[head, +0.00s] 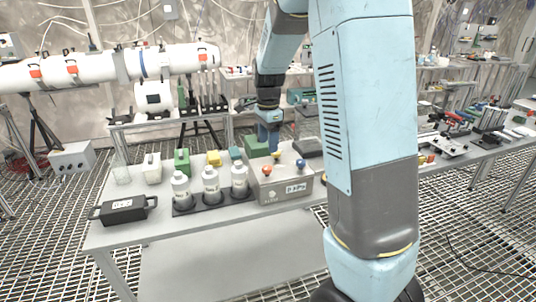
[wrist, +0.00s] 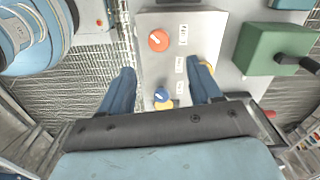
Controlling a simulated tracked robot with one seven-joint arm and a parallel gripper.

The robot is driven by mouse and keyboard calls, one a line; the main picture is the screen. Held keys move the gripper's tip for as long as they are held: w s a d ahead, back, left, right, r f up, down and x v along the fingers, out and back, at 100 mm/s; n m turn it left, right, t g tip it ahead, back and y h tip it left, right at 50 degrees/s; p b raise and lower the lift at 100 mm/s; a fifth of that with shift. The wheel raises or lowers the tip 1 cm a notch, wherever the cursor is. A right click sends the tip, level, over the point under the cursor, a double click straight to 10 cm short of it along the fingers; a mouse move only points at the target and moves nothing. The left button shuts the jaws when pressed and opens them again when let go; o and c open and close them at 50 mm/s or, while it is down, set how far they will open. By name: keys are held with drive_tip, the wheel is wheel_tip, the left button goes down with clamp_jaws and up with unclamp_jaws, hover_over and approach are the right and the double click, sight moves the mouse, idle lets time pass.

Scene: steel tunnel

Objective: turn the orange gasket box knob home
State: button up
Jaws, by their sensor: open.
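The grey gasket box (head: 287,192) stands on the table near its right part, with a white label on its front. Its orange knob (head: 267,170) is at the top left in the head view. In the wrist view the orange knob (wrist: 158,41) is round, with a pale mark, ahead of the fingertips and apart from them. My gripper (head: 269,146) is above the back of the box, pointing down. In the wrist view my gripper (wrist: 160,67) is open and empty. A blue knob (wrist: 162,95) shows between its fingers, partly overlapping yellow. The right finger partly hides another yellow-orange part.
Several white bottles (head: 211,184) stand in a dark rack left of the box. A black case (head: 123,210) lies at the table's left front. A green block with a dark handle (wrist: 275,48) is close on the right in the wrist view.

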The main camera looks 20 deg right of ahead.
drive_tip(key=shift+r, duration=2.25)
idle(2.2)
drive_tip(key=s+r+n+t, duration=0.2)
drive_tip(key=s+r+n, duration=0.2)
drive_tip(key=s+n, duration=0.4)
drive_tip(key=s+r+n+t, duration=0.3)
drive_tip(key=s+r+n, duration=0.2)
drive_tip(key=s, duration=1.5)
drive_tip(key=n, duration=0.3)
drive_tip(key=shift+s+a+r+t, duration=0.2)
drive_tip(key=shift+s+a+t, duration=0.1)
drive_tip(key=shift+c, duration=0.4)
